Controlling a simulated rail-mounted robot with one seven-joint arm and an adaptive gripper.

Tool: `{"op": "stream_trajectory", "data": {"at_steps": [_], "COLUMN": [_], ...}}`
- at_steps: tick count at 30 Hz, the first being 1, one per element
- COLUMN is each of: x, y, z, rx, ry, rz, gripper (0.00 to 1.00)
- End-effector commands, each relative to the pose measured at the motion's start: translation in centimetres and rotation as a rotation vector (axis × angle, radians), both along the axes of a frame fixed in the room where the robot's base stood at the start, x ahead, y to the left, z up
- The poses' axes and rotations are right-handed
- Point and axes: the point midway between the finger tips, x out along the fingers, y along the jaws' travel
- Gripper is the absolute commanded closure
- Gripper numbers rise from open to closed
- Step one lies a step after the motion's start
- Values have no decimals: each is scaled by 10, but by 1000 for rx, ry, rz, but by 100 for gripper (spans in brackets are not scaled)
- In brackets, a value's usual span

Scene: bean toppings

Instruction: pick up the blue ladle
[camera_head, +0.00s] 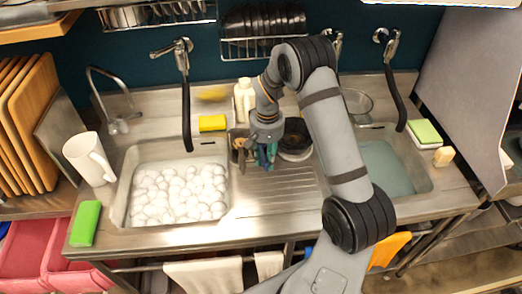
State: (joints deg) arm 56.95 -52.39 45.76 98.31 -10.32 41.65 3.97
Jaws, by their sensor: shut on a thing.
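My gripper (265,143) points down over the middle of the sink counter, beside a small container. It is shut on a blue-teal thing, which I take to be the blue ladle (264,157). Only a small part of the ladle shows at the fingertips. Its full shape is hidden by the gripper and the clutter around it, and I cannot tell whether it is clear of the container.
A foam-filled basin (127,205) is at left and a water-filled basin (421,172) at right. A dark pan (295,140) and white bottle (244,98) stand close to my gripper. A white pitcher (88,158) and faucets stand nearby. The ribbed drainboard (285,185) is clear.

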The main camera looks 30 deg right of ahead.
Motion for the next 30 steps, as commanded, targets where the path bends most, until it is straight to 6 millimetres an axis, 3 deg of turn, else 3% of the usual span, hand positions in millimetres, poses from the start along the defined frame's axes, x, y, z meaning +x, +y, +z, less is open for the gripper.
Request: {"op": "stream_trajectory", "data": {"at_steps": [14, 24, 30], "x": [1, 2, 1], "y": [0, 0, 0], "z": [8, 72, 96], "rx": [0, -1, 0], "ry": [-4, -7, -2], "rz": [1, 0, 1], "gripper": [100, 100, 100]}}
